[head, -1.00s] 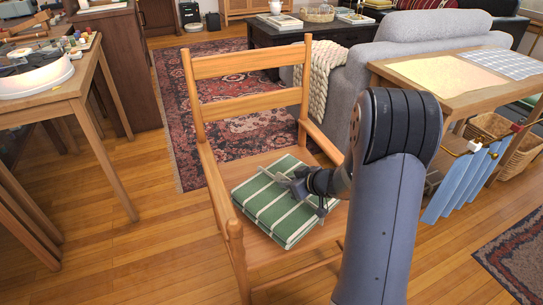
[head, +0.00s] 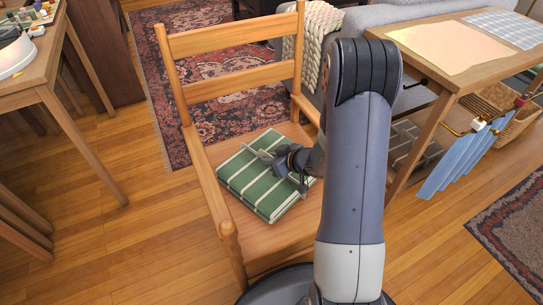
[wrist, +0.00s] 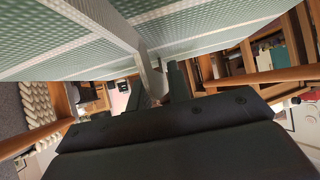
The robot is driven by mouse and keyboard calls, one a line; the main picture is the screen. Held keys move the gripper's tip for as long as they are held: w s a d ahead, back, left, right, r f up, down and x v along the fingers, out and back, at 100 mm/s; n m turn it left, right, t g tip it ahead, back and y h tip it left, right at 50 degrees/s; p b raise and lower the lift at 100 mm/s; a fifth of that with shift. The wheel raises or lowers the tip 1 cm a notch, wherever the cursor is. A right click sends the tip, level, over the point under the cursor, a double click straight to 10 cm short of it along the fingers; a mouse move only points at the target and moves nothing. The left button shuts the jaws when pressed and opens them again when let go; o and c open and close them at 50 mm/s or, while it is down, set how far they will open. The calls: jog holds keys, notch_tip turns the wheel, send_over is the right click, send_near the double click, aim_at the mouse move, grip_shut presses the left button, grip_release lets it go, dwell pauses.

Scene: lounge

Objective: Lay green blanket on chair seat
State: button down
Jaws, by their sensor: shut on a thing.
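The green blanket (head: 258,183), folded square with white stripes, lies flat over the seat of the wooden chair (head: 262,238).
The chair's slatted back (head: 235,38) and armrests frame the seat. A wooden table (head: 445,48) with cloths on it stands to the right, with pale blue strips (head: 463,160) beside it. Another table (head: 50,80) stands left. Wooden floor is clear at the front left.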

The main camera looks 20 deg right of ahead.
jog(key=shift+f+b, duration=0.1)
jog(key=shift+b, duration=0.25)
jog(key=c, duration=1.3)
grip_release()
jog(key=shift+s+d+r+p, duration=0.15)
jog(key=shift+r+p, duration=0.25)
jog(key=shift+p, duration=0.1)
jog(key=p+v, duration=0.1)
jog(key=v, duration=1)
jog(key=shift+s, duration=0.25)
